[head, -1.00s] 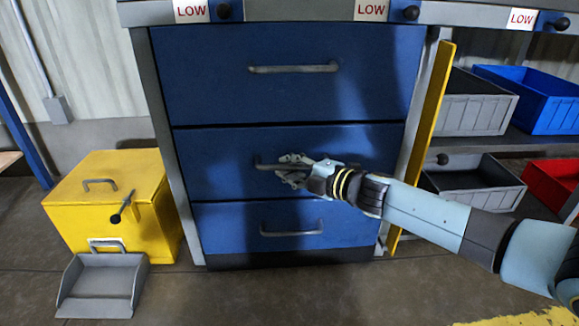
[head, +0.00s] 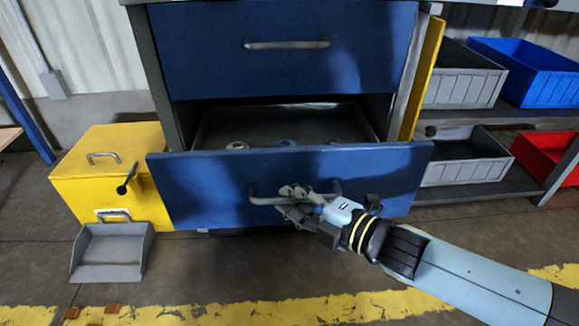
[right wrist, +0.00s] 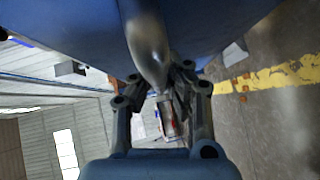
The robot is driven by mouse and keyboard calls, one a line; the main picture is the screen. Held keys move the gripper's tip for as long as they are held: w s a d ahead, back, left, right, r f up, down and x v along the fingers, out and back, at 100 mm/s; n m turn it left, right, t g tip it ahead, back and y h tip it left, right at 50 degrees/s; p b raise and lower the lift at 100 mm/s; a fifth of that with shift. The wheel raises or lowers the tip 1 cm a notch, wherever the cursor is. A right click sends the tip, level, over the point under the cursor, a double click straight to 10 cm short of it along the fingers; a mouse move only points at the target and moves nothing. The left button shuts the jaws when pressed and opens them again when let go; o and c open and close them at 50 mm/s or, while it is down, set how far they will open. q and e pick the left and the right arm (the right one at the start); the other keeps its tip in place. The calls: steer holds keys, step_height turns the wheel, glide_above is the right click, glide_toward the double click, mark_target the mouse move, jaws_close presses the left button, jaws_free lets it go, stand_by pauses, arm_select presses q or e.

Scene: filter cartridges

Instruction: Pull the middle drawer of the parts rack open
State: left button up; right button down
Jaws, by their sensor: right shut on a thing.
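The middle drawer (head: 215,192) of the blue parts rack is pulled out well clear of the rack front. Its grey interior shows behind the front panel, with several small round things lying inside. In the right wrist view the handle (right wrist: 148,50) runs between my fingers (right wrist: 158,88), close to the blue front. The top drawer (head: 290,75) above is closed. The bottom drawer is hidden behind the pulled-out front. My left gripper is not in view.
A yellow box (head: 105,165) with a grey scoop-like tray (head: 112,255) before it stands left of the rack. A yellow upright panel (head: 425,80) and shelves with grey (head: 462,85) and blue bins (head: 530,75) are at right.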

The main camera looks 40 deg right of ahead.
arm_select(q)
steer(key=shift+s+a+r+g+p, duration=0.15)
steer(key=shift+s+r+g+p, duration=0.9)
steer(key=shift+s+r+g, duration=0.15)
arm_select(e)
steer(key=s+a, duration=0.6)
steer(key=s, duration=0.4)
steer(key=shift+a+r, duration=0.15)
steer(key=shift+r, duration=0.1)
steer(key=c, duration=1.3)
jaws_free()
steer(key=shift+c, duration=0.2)
steer(key=shift+f, duration=0.1)
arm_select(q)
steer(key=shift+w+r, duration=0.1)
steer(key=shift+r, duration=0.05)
arm_select(e)
steer(key=shift+s, duration=0.1)
steer(key=v, duration=1.2)
